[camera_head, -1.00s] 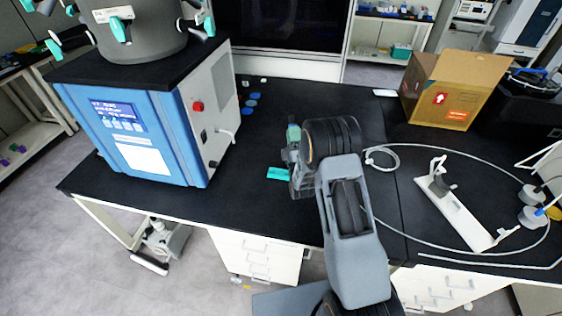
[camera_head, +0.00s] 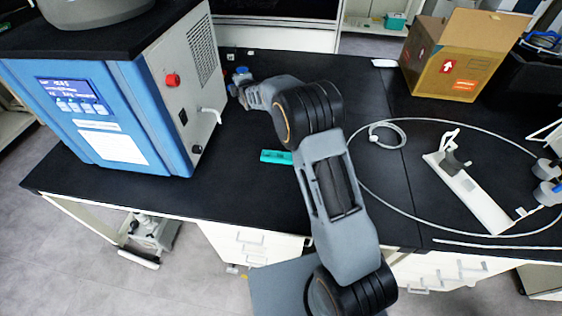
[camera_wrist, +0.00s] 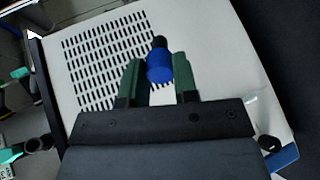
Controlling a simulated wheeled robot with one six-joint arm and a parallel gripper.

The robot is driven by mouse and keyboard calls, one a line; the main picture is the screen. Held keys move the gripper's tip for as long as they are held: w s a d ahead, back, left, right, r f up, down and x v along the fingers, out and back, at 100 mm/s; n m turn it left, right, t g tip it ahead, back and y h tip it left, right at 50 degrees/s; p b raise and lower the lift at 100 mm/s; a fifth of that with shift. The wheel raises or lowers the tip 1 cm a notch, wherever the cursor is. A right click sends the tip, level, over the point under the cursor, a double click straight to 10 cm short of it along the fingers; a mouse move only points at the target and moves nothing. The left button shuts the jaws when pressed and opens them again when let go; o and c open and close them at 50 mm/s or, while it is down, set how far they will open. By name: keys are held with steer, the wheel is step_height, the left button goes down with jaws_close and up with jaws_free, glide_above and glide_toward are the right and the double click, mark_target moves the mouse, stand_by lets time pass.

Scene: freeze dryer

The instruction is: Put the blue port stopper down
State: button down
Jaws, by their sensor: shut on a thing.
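In the wrist view my gripper (camera_wrist: 160,80) is shut on the blue port stopper (camera_wrist: 159,68), which sits between the two green fingers with a dark tip showing beyond it. The white vented side panel (camera_wrist: 110,60) of the freeze dryer fills the view behind it. In the head view my gripper (camera_head: 238,84) is beside the right side of the blue and white freeze dryer (camera_head: 110,110), low over the black bench. The stopper is small there and partly hidden by my wrist, so I cannot tell whether it touches the bench.
A teal flat piece (camera_head: 276,157) lies on the black bench (camera_head: 230,185). A cardboard box (camera_head: 460,55) stands at the back right. A thin hose (camera_head: 375,215) loops around a white stand (camera_head: 465,195) on the right. The bench front between the dryer and hose is mostly clear.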

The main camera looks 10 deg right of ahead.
steer(key=shift+w+a+f+g, duration=0.55)
steer(key=shift+w+f+g, duration=0.1)
steer(key=shift+w+g, duration=0.1)
steer(key=shift+a+f+n+g+b, duration=0.8)
steer(key=shift+a+f+g+b, duration=0.8)
steer(key=shift+f+g, duration=1.8)
steer(key=s+d+g+h, duration=0.2)
steer(key=s+g, duration=0.3)
steer(key=s, duration=0.7)
steer(key=p, duration=0.3)
glide_toward(288, 158)
steer(key=shift+n+g, duration=0.35)
steer(key=shift+n, duration=0.05)
steer(key=w+a, duration=0.1)
steer(key=a, duration=0.1)
steer(key=w+a, duration=0.2)
steer(key=shift+w+a, duration=0.25)
steer(key=shift+a, duration=0.1)
steer(key=shift+s+d+f, duration=0.2)
steer(key=shift+d+f, duration=0.3)
steer(key=shift+f, duration=0.15)
steer(key=shift+s+d+f+p, duration=0.1)
steer(key=shift+d+f, duration=0.1)
steer(key=shift+f, duration=0.55)
steer(key=shift+s+d+f+p, duration=0.1)
steer(key=shift+d+f+p, duration=0.1)
steer(key=shift+f, duration=0.6)
steer(key=shift+s+d+f+p, duration=0.1)
steer(key=shift+d+f, duration=0.05)
steer(key=shift+f, duration=0.6)
